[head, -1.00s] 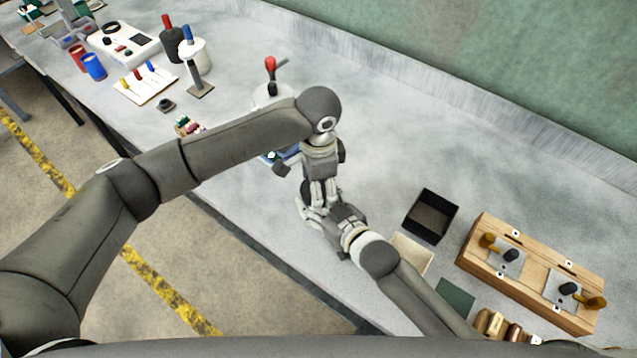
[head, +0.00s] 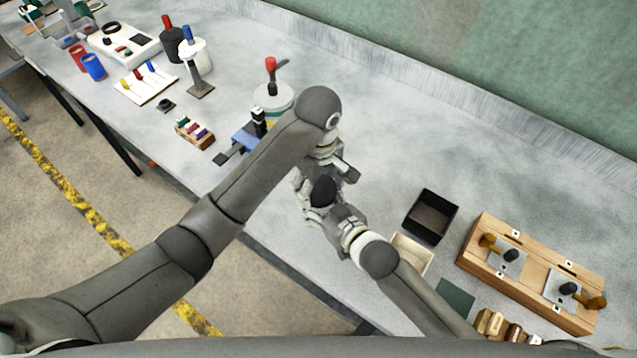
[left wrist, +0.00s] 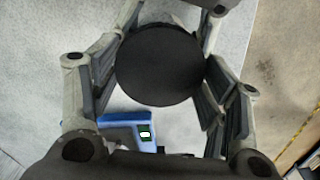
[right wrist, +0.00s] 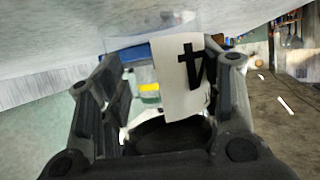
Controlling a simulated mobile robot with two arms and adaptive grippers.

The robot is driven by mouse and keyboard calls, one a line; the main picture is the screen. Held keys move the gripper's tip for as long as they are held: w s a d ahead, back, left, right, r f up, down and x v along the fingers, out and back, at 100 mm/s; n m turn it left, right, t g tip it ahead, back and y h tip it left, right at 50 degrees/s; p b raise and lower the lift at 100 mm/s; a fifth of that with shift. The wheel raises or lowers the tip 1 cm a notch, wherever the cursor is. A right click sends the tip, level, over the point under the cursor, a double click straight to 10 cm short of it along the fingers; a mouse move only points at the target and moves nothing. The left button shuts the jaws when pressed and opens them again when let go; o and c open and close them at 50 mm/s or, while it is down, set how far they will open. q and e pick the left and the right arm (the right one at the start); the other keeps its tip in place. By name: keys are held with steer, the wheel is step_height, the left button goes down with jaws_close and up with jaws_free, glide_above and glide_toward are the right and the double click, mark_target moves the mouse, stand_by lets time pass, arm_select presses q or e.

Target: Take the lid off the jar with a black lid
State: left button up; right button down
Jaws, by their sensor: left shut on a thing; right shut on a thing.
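The black lid (left wrist: 160,65) is a round disc between the fingers of my left gripper (left wrist: 158,75), which is shut on it. In the head view the dark lid (head: 323,191) shows between my two grippers. My right gripper (right wrist: 168,105) is shut on the clear jar, whose white label (right wrist: 183,80) bears a black "4", upside down in the right wrist view. The dark lid (right wrist: 165,136) also shows there at the jar's near end. I cannot tell whether lid and jar still touch. Most of the jar is hidden in the head view.
A blue device (head: 245,140) with a small display lies left of the grippers. A white container with a red-handled tool (head: 272,90) stands behind. A black open box (head: 431,215) and a wooden box (head: 530,270) are at right. The back middle of the table is clear.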

arm_select(q)
steer(key=n, duration=0.4)
arm_select(e)
steer(key=shift+f, duration=0.1)
arm_select(q)
steer(key=n, duration=0.3)
steer(key=shift+n, duration=0.3)
steer(key=shift+r, duration=0.1)
steer(key=shift+w+r, duration=0.1)
steer(key=shift+r, duration=0.9)
